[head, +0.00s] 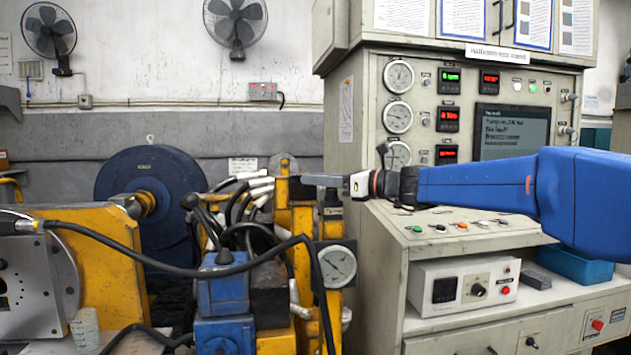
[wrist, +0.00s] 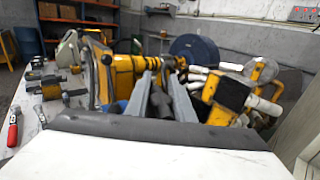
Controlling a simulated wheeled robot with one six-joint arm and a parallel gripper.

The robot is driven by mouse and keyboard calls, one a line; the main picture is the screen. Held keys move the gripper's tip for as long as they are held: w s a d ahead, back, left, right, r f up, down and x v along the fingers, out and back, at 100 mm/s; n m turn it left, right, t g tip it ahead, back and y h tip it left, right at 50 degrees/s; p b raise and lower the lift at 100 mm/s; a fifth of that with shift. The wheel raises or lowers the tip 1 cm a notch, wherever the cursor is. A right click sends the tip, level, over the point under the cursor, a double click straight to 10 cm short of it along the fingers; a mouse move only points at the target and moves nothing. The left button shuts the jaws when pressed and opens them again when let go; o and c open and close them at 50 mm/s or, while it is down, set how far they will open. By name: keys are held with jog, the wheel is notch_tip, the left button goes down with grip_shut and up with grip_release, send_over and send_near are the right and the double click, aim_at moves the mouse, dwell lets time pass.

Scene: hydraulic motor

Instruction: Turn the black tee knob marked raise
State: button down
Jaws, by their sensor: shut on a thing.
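My gripper (head: 308,180) reaches left from the blue arm to the top of a yellow post (head: 283,218) on the hydraulic rig. In the wrist view, the two grey fingers of my gripper (wrist: 161,80) stand close together, with a small dark piece (wrist: 160,104) between them. I take this piece to be the black tee knob; the fingers hide most of it. In the head view the knob is hidden behind the fingers and post. I cannot read any "raise" marking or tell how far the knob is turned.
A pressure gauge (head: 337,266) sits just below my gripper. Black hoses and a blue valve block (head: 222,290) crowd the rig to the left. A control cabinet (head: 375,240) stands close on the right. A large blue wheel (head: 150,180) is behind.

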jog(key=m+t+h, duration=0.1)
jog(key=t, duration=0.1)
jog(key=w+m+t+h, duration=0.1)
jog(key=m+t, duration=0.1)
jog(key=d+m+t+h, duration=0.1)
jog(key=t+h, duration=0.1)
jog(key=shift+w+m, duration=0.15)
jog(key=shift+m, duration=0.15)
jog(key=shift+w+h, duration=0.1)
jog(key=shift+h, duration=0.2)
jog(key=c, duration=1.5)
grip_release()
jog(key=v, duration=1.7)
jog(key=shift+s+f, duration=0.25)
jog(key=shift+f, duration=0.05)
